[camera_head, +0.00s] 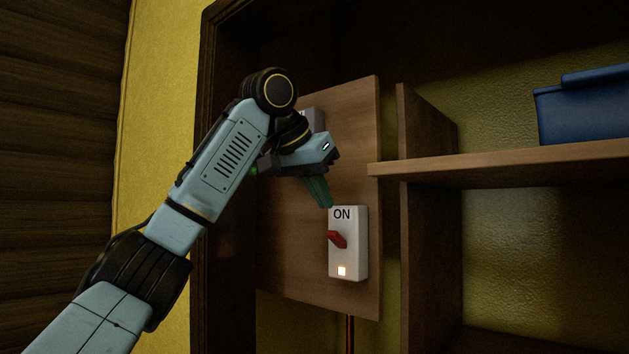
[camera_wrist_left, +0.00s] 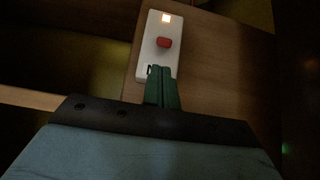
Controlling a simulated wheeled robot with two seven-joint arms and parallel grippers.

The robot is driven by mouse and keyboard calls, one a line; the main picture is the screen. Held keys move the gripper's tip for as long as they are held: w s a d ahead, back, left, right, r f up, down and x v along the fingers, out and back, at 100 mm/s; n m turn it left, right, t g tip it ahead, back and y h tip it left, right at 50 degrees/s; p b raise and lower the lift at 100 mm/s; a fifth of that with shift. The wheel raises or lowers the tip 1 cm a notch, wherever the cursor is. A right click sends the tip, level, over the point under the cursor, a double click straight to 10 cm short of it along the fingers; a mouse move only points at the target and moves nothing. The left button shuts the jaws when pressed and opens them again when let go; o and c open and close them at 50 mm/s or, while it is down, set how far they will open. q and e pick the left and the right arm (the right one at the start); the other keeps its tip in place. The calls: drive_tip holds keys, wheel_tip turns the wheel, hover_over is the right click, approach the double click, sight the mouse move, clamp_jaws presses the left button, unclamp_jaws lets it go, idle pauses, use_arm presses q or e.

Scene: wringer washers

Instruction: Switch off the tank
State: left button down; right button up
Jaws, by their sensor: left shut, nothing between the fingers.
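A white switch box (camera_head: 348,262) marked ON is fixed to a wooden board (camera_head: 330,120) in the head view. Its red lever (camera_head: 337,239) sticks out at the middle, and a small light (camera_head: 341,271) glows at its bottom. My left gripper (camera_head: 328,203) is shut and empty, with its green fingertips at the top edge of the box, above the lever. In the left wrist view, the shut fingers (camera_wrist_left: 162,72) overlap the ON end of the box (camera_wrist_left: 149,50), and the red lever (camera_wrist_left: 164,42) lies just beyond them. I cannot tell whether the fingertips touch the box. My right gripper is not in view.
Another grey box (camera_head: 313,119) on the board is partly hidden behind my left wrist. A wooden shelf (camera_head: 500,164) with a blue container (camera_head: 585,112) juts out at the right. An upright wooden panel (camera_head: 428,240) stands beside the board. A cable (camera_head: 350,335) runs down below it.

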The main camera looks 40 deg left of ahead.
sight(337, 240)
use_arm(q)
drive_tip(key=x, duration=0.4)
drive_tip(key=shift+w+p, duration=0.1)
drive_tip(key=shift+p, duration=0.2)
drive_tip(key=shift+w+f, duration=0.3)
drive_tip(key=shift+f, duration=0.15)
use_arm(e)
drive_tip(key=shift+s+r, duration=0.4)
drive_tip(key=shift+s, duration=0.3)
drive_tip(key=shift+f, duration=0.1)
